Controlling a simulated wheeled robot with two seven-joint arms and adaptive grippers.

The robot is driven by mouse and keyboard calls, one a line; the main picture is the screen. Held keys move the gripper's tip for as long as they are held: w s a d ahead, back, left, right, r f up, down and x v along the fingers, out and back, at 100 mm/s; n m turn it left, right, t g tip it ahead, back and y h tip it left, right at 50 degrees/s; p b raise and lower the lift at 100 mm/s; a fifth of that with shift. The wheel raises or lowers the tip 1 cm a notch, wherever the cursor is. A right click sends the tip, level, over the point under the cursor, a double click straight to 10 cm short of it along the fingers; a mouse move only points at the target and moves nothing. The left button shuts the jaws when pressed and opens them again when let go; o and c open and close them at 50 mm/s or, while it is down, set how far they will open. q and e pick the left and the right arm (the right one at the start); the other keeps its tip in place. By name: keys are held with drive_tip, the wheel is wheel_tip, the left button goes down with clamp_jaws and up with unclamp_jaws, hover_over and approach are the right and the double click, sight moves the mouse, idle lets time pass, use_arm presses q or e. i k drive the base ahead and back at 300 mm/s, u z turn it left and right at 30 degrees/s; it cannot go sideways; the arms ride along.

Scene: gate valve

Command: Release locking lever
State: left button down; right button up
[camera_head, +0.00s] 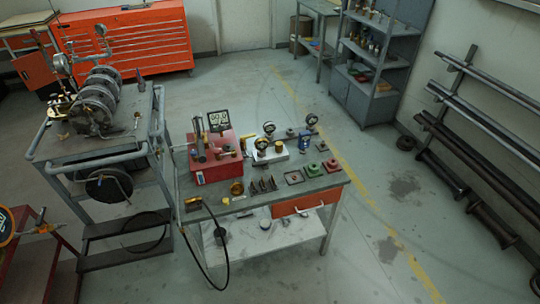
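A grey wheeled cart (104,155) at the left carries a metal valve-like assembly (97,100) with several round flanges. A pressure gauge (101,29) stands on a pipe above it, and brass-coloured parts (59,104) sit at its left end. A small upright part (140,79) stands at the cart's back right corner, and another (137,119) stands near its right side. I cannot tell which part is the locking lever; the details are too small. Neither of my grippers shows in this view.
A workbench (322,181) in the middle bears a red box (214,165), gauges and several small parts; a black hose (227,262) hangs at its front. An orange tool cabinet (125,42) and shelves (375,75) stand behind. A pipe rack (480,130) lines the right wall. Floor right of the bench is clear.

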sight(265, 163)
drive_tip(key=z, duration=0.4)
drive_tip(key=i, duration=1.15)
drive_tip(key=u, duration=0.5)
